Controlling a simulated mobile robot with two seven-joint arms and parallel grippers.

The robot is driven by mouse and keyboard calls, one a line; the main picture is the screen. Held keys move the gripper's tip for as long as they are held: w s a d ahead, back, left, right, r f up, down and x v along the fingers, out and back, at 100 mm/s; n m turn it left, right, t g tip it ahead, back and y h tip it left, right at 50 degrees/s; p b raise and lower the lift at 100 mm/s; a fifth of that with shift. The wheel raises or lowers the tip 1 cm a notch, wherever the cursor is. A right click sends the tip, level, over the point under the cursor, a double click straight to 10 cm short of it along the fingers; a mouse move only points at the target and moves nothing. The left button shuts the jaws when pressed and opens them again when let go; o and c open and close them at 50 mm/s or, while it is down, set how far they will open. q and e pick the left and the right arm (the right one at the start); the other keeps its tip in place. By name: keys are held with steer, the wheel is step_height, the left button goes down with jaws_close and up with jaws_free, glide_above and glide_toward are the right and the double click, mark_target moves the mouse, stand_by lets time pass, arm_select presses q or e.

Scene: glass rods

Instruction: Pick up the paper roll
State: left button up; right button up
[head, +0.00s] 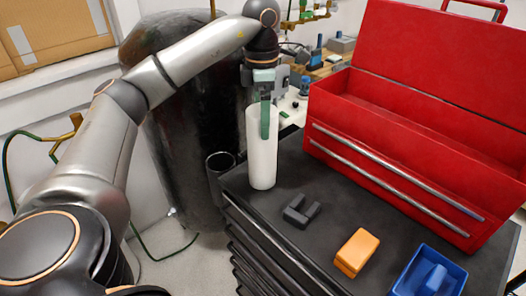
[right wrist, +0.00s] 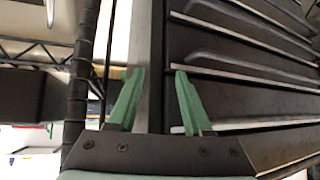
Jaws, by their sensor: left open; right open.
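The paper roll (head: 262,158) is a white upright cylinder on the black top of the drawer cabinet, near its left edge. My left gripper (head: 266,120) points down at the roll's upper end. One green finger shows against the roll's upper part; the other finger is hidden. The gripper is open, and I cannot tell whether it touches the roll. My right gripper (right wrist: 155,72) shows in the right wrist view, with two green fingers apart and nothing between them. It is in front of the cabinet's drawers (right wrist: 240,90).
An open red toolbox (head: 400,135) stands right of the roll. A dark U-shaped block (head: 300,212), an orange block (head: 357,251) and a blue tray (head: 405,280) lie in front. A black tank (head: 180,120) stands behind at left, with a dark cup-like cylinder (head: 220,170) beside the cabinet.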

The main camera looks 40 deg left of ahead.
mark_target(262, 149)
arm_select(q)
steer(key=shift+d+f+p, duration=0.15)
steer(key=shift+f+p, duration=0.2)
steer(key=shift+f, duration=2.6)
steer(key=shift+r, duration=0.1)
steer(key=c, duration=1.4)
